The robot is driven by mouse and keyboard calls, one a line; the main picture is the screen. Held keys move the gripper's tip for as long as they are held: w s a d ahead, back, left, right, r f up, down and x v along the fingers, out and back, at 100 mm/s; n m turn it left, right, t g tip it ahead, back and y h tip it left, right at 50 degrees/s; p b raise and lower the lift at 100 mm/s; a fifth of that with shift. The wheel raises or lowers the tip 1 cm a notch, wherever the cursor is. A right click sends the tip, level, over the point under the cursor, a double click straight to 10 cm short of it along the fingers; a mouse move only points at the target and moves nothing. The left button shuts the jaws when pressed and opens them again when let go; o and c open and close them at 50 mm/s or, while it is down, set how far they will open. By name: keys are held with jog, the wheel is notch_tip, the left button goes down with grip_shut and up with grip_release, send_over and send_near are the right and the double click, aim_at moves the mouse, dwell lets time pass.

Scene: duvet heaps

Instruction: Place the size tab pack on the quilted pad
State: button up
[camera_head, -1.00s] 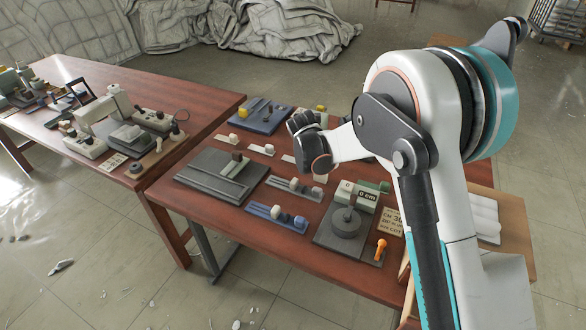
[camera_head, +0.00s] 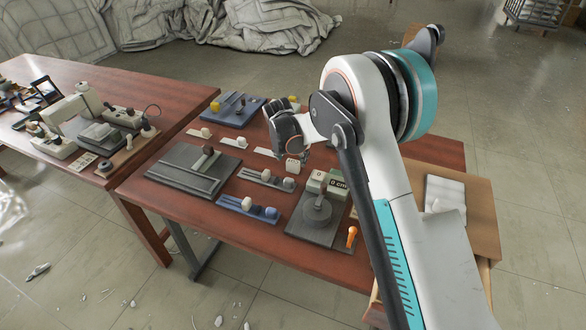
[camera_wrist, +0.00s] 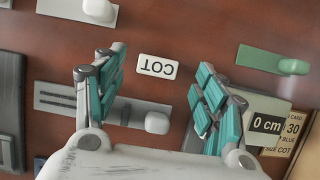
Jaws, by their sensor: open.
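The size tab pack, a small white block marked COT (camera_wrist: 157,67), lies on the red-brown table between my fingertips in the wrist view. A small white block (camera_head: 292,166) below my gripper in the head view appears to be the same pack. My gripper (camera_wrist: 160,82) is open and empty, with one teal-padded finger on each side of the pack. In the head view my gripper (camera_head: 291,143) hangs over the middle of the table; its fingertips are partly hidden. A white pad (camera_head: 445,194), apparently the quilted pad, lies on a light wooden surface at the right, partly behind my arm.
A grey fixture with a round disc (camera_head: 317,207) and a 0 cm label block (camera_wrist: 268,124) stand near the pack. A grey slotted strip with a white knob (camera_wrist: 156,123) lies beside it. A green piece (camera_wrist: 272,60) is at the upper right. Orange-handled tool (camera_head: 352,236) sits near the front edge.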

aim_at(293, 161)
jog(key=b+x, duration=0.1)
jog(key=x, duration=0.1)
jog(key=b+x, duration=0.1)
jog(key=x, duration=0.2)
jog(key=shift+s+a+f, duration=0.2)
jog(key=shift+r, duration=0.1)
jog(key=shift+c, duration=0.6)
jog(key=c, duration=1.1)
jog(key=shift+r, duration=0.1)
